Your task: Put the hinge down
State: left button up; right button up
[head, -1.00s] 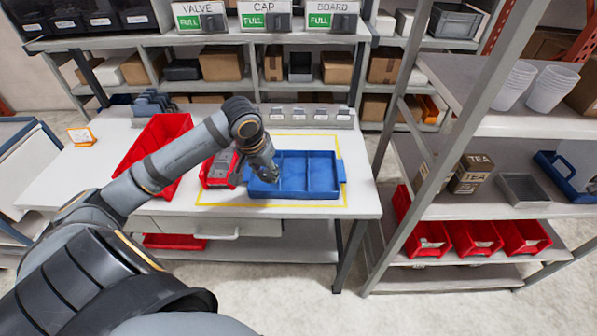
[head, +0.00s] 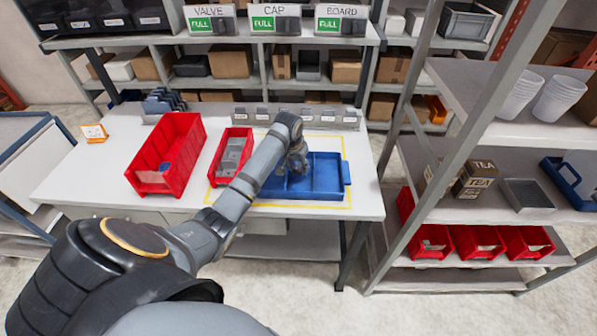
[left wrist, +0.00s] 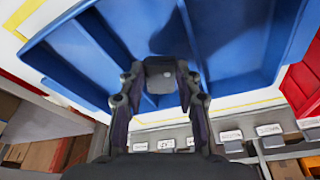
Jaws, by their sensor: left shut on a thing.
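The blue tray (head: 327,176) lies on the white table inside a yellow outline. It has several compartments with dividers, and it fills the upper part of the left wrist view (left wrist: 235,45). My left gripper (head: 297,168) is over the tray, left of its middle in the head view. In the left wrist view its fingers are shut on a small dark grey part, the hinge (left wrist: 160,70). The hinge appears between two dividers; I cannot tell its height above the tray floor. In the head view the gripper hides it. My right gripper is not in view.
A red bin (head: 217,172) with grey parts stands left of the tray, and a larger red bin (head: 141,177) farther left. A row of small labelled grey holders (head: 318,117) lines the table's back. A metal shelf (head: 497,121) stands at the right.

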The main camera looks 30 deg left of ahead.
aim_at(298, 170)
pick_arm(q)
jog(key=shift+w+f, duration=0.2)
jog(key=shift+f, duration=0.1)
notch_tip(298, 170, down, 2)
jog(key=shift+f+p, duration=0.2)
jog(key=shift+p, duration=0.6)
jog(key=shift+f, duration=0.3)
jog(key=o, duration=0.9)
jog(key=shift+f, duration=0.1)
